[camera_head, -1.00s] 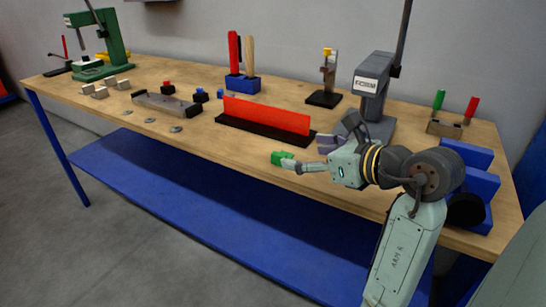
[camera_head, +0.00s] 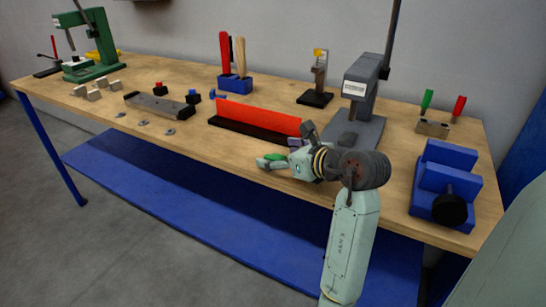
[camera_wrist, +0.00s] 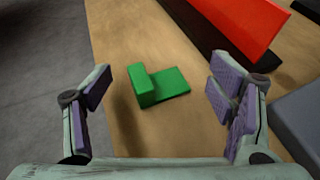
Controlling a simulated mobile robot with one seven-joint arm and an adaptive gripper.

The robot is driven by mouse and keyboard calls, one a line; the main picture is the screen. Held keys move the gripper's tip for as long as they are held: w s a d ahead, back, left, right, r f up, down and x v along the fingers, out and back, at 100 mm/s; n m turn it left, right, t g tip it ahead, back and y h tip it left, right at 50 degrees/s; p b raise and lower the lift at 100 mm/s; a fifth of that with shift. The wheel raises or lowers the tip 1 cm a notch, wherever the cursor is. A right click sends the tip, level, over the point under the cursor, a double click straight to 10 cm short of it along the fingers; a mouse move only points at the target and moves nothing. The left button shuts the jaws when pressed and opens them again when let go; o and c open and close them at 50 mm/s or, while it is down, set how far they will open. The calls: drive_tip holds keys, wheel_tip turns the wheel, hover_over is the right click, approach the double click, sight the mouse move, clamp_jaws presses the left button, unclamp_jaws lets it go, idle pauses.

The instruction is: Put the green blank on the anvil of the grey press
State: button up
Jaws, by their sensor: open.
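The green blank (camera_head: 275,156) is a small L-shaped block near the front edge of the wooden table, in front of the red fence. In the wrist view the green blank (camera_wrist: 165,86) lies between my spread fingers, with a gap on each side. My gripper (camera_wrist: 160,92) is open and holds nothing; in the head view my gripper (camera_head: 272,163) is at the blank and partly covers it. The grey press (camera_head: 364,88) stands behind and to the right of my gripper. Its grey base (camera_head: 362,133) shows, but my arm hides part of it, and I cannot make out the anvil clearly.
A red fence on a black base (camera_head: 258,117) lies just behind the blank; it also shows in the wrist view (camera_wrist: 245,22). A blue vise (camera_head: 444,185) stands at the right. A green press (camera_head: 92,45) is far left. Bare table lies left of the blank.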

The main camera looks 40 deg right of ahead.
drive_tip(key=shift+c, duration=0.5)
drive_tip(key=c, duration=1.1)
